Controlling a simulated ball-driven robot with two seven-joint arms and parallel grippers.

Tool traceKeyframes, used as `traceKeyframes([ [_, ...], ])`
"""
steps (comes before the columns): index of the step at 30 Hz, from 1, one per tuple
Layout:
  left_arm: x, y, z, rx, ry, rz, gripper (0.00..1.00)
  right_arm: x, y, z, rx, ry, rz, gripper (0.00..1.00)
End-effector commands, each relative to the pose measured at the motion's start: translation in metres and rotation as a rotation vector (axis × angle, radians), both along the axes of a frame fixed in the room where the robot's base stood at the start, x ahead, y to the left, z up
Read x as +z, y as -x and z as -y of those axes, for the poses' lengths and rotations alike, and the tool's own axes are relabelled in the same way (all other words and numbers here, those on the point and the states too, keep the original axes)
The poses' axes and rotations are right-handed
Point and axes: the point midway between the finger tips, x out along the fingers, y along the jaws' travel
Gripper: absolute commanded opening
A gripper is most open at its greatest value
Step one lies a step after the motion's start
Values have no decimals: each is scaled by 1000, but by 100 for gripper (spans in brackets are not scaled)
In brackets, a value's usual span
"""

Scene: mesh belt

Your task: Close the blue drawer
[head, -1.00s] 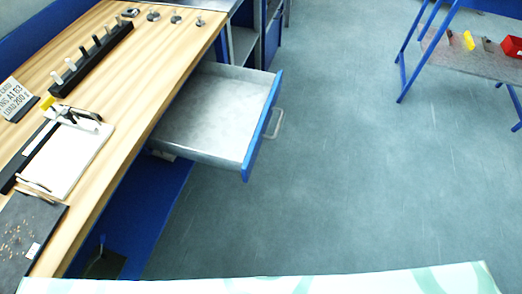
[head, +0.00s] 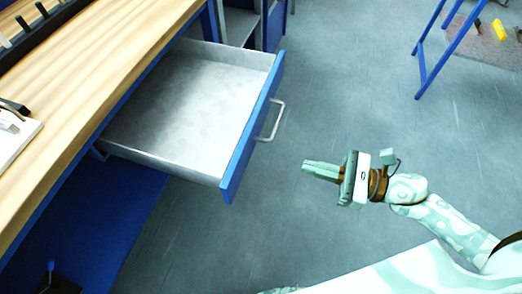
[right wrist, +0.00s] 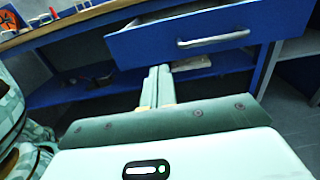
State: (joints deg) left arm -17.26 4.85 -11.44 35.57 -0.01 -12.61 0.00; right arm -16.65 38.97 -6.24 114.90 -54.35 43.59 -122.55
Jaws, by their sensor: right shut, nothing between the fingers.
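The blue drawer (head: 252,128) is pulled out from under the wooden workbench (head: 95,75). Its grey metal inside is empty. Its silver bar handle (head: 277,120) is on the blue front. In the right wrist view the drawer front (right wrist: 190,33) and the handle (right wrist: 213,39) show above the fingers. My right gripper (head: 305,170) is shut and empty. In the head view it appears to the right of the drawer front, apart from it, with its fingers pointing left. The fingers (right wrist: 158,75) also show in the right wrist view. My left gripper is out of view.
A blue lower shelf (head: 95,225) runs under the bench. Grey floor (head: 330,90) lies open between the drawer and the stand.

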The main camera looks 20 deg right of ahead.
Motion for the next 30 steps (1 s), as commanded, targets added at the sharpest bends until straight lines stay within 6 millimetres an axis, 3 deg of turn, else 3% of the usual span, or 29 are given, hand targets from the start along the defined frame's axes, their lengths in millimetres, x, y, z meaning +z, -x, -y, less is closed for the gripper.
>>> traceKeyframes([
  [15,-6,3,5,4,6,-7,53,0,-58,-84,-2,-1,0,0],
  [21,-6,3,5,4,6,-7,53,0,-66,-96,-2,-2,-3,0],
  [30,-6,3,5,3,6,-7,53,-1,-67,-98,-3,-3,-4,0],
])
